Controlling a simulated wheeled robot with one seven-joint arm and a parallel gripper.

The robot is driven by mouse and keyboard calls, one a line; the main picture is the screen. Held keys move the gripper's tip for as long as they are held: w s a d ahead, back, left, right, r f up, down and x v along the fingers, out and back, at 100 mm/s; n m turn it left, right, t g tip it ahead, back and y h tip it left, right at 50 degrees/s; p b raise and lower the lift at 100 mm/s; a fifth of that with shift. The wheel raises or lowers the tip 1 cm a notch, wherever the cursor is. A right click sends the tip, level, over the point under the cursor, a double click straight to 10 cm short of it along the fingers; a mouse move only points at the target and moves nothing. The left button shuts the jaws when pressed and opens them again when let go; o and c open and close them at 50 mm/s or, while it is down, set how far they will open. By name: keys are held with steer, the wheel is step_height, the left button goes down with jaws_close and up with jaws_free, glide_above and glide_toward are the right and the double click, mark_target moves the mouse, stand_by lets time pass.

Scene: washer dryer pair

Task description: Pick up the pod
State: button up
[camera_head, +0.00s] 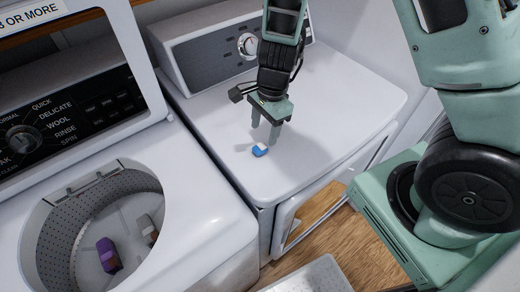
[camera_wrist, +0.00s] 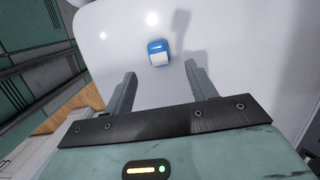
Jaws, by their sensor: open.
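The pod (camera_head: 260,150) is small, blue and white. It lies on the white top of the dryer (camera_head: 215,118), near its front edge. My gripper (camera_head: 265,134) points down just above and behind the pod, with its fingers apart and nothing between them. In the wrist view, the pod (camera_wrist: 159,52) lies beyond the fingertips of my gripper (camera_wrist: 160,74), roughly centred between them. It appears apart from both fingers.
The open washer (camera_head: 200,215) stands at the left, with a purple bottle-like item (camera_head: 108,255) and a brownish item (camera_head: 147,230) in its drum. The dryer's control panel (camera_head: 230,50) rises at the back. The dryer top around the pod is clear.

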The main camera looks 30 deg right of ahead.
mark_target(259, 152)
steer(key=f, duration=0.2)
steer(key=a+f, duration=0.1)
steer(key=f, duration=0.2)
steer(key=shift+s+a+f+b, duration=0.1)
steer(key=shift+s+f+b, duration=0.05)
steer(key=shift+f+b, duration=0.2)
steer(key=shift+r, duration=0.1)
steer(key=c, duration=1.1)
